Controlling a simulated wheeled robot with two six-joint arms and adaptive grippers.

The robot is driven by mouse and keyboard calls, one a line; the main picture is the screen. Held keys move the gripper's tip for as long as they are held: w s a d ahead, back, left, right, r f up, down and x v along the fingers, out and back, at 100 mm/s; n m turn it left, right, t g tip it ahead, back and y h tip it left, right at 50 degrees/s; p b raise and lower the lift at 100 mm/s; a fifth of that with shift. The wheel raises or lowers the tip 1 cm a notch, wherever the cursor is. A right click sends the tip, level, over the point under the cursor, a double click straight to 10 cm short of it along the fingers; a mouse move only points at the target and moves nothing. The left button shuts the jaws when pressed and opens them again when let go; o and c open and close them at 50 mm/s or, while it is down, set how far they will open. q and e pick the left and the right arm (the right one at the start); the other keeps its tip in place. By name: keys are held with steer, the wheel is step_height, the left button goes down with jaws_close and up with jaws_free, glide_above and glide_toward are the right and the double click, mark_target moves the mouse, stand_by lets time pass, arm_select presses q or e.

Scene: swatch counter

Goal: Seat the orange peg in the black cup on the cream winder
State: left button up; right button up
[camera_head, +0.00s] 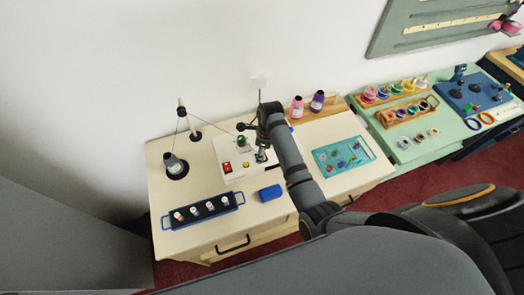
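The cream winder (231,171) stands on the table left of the middle, with a red switch on its front, a small yellow spot beside it and a green-topped part at the back. My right arm comes in from the lower right and bends down over the winder's right side. My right gripper (262,157) points down there; its fingers are too small to tell open from shut. I cannot make out the orange peg or the black cup; the arm and gripper hide part of the winder. My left gripper is not in view.
A blue tray (174,218) with several white-topped spools and a blue block (270,193) lie in front. A dark cone (175,166) and a thread post (183,115) stand left. A teal mat (322,165) lies right of my arm.

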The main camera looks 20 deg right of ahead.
step_height(320, 180, up, 12)
steer(key=d, duration=0.1)
steer(key=shift+s, duration=0.35)
steer(key=shift+s+f, duration=0.1)
stand_by(0.8)
